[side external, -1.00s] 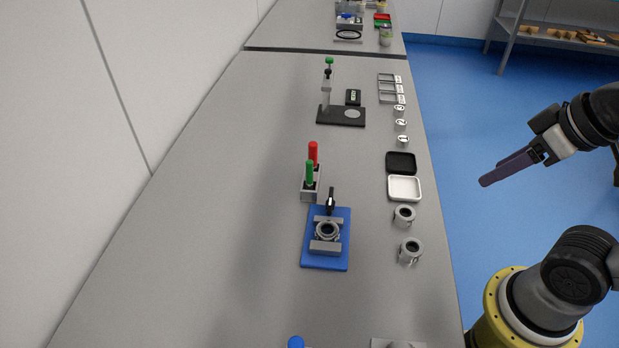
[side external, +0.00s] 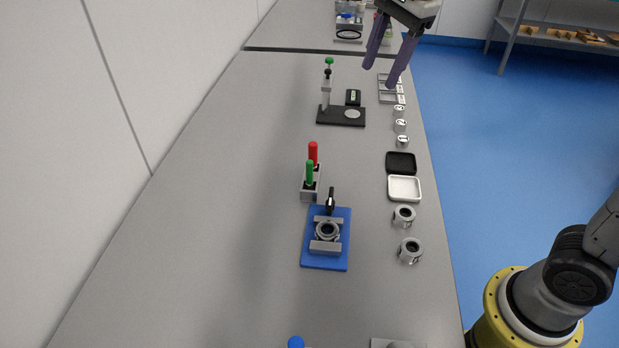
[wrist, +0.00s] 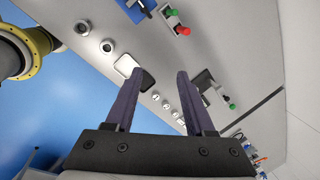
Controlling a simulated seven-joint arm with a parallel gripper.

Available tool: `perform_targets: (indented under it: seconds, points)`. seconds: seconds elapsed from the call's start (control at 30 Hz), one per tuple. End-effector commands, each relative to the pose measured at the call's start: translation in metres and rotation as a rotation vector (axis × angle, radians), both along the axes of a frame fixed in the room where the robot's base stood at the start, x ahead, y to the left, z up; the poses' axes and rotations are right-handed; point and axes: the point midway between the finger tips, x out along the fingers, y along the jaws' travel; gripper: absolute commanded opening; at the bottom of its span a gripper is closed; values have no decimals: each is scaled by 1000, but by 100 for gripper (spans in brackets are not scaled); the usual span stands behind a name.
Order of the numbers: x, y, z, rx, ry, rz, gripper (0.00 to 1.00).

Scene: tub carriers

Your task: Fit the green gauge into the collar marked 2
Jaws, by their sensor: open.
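The green gauge (side external: 309,172) stands upright in a small grey block (side external: 309,196), beside a red gauge (side external: 313,152). It also shows in the wrist view (wrist: 174,12). Small pale round pieces with dark numerals stand in a row along the right edge; the middle one (side external: 401,124) seems to read 2. Two larger grey collars (side external: 404,215) stand nearer, and I can read no number on them. My gripper (side external: 381,76) is open and empty, raised above the far right of the table, well away from the green gauge.
A blue fixture (side external: 343,257) holds a grey ring between two blocks, beside the gauge block. A black stand (side external: 341,117) with a green-topped post is behind. A black tray (side external: 401,161) and a white tray (side external: 405,188) lie along the right edge. The table's left side is clear.

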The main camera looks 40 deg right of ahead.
Motion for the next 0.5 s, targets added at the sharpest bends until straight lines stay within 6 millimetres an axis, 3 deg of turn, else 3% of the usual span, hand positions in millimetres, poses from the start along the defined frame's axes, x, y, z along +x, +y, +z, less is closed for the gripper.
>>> perform_targets:
  seconds: [0.03,0.2,0.33,0.5]
  points:
    - [21,10,-12,6,34,-32,54]
    - [70,42,-53,4,122,-75,54]
    - [91,61,-88,-13,174,-45,54]
    - [94,72,-120,-31,233,-24,54]
